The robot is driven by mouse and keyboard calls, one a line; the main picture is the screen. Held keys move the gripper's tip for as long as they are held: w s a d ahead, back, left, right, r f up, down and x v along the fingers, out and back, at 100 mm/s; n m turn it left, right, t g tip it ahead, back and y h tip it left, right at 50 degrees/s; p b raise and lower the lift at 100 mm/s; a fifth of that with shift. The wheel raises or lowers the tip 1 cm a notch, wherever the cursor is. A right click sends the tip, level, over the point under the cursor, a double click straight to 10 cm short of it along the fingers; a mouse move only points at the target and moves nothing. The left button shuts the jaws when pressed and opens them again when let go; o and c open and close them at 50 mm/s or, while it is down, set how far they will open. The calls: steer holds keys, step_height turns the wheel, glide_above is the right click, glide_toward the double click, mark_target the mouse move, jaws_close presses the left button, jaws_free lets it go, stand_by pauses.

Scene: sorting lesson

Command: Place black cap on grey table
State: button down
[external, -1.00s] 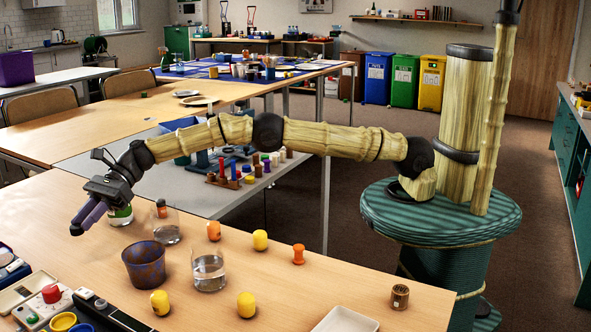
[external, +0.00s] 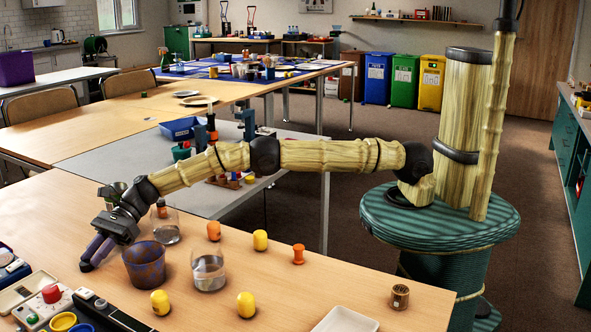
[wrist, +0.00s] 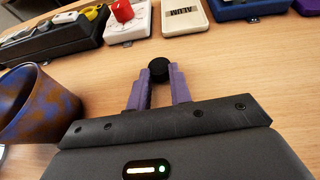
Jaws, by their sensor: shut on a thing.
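The black cap (wrist: 159,69) is a small dark round piece between the purple fingertips of my gripper (wrist: 157,83) in the wrist view. My gripper is shut on it. In the external view my gripper (external: 90,258) points down at the left part of the near wooden table, left of the purple-brown cup. The cap (external: 86,266) is a dark spot at the fingertips there. I cannot tell whether it touches the wood. The grey table (external: 118,160) stands behind the wooden table, partly hidden by my arm.
The purple-brown cup (external: 144,268) is close to my gripper, with a glass of water (external: 208,270) beside it. Yellow and orange pieces stand further right. Devices (external: 45,297) line the near left. The grey table holds a blue tray (external: 182,128); its left part is clear.

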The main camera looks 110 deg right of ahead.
steer(key=shift+f, duration=0.1)
steer(key=c, duration=1.3)
jaws_free()
steer(key=shift+r, duration=0.2)
steer(key=shift+v, duration=1.25)
step_height(320, 180, up, 7)
steer(key=shift+s+d+r+p, duration=0.1)
steer(key=shift+s+d+p, duration=0.05)
steer(key=shift+p, duration=0.7)
